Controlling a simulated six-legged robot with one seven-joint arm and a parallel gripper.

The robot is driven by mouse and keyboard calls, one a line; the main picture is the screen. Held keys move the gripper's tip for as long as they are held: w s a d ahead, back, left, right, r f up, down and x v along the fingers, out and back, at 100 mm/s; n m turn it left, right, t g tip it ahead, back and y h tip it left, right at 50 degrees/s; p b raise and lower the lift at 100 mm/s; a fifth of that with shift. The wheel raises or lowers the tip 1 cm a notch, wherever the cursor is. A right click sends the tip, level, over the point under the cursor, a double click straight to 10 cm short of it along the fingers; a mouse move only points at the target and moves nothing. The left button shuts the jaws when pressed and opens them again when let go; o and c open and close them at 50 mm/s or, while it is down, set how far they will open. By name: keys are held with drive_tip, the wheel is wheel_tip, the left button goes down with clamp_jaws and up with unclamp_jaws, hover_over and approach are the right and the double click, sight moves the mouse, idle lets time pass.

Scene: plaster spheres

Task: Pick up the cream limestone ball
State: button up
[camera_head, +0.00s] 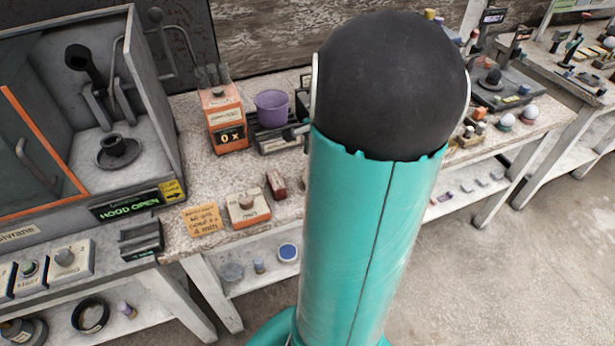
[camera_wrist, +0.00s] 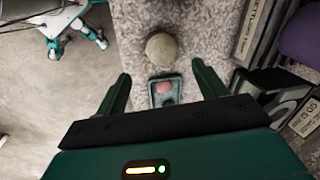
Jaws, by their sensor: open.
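The cream limestone ball (camera_wrist: 161,47) shows in the wrist view as a dull beige round thing on the speckled bench top, near the bench edge. My gripper (camera_wrist: 163,82) is open, with its two green fingers apart and nothing held between them. In the picture the ball lies beyond the fingertips, roughly centred between them, and I see no contact. In the head view my teal arm with its black rounded joint covers the middle, and neither the gripper nor this ball can be made out there.
A purple cup (camera_head: 272,107) stands by an orange box (camera_head: 225,118) on the bench (camera_head: 190,130). An open hood (camera_head: 100,110) stands at left. Pale balls (camera_head: 529,113) sit farther right.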

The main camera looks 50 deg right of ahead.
drive_tip(key=f, duration=0.2)
drive_tip(key=w+f, duration=0.1)
drive_tip(key=f, duration=0.2)
drive_tip(key=w+f, duration=0.1)
drive_tip(key=f, duration=0.1)
drive_tip(key=shift+d+f, duration=0.15)
drive_tip(key=shift+d, duration=0.05)
drive_tip(key=shift+s, duration=0.1)
drive_tip(key=shift+c, duration=0.4)
drive_tip(key=c, duration=1.1)
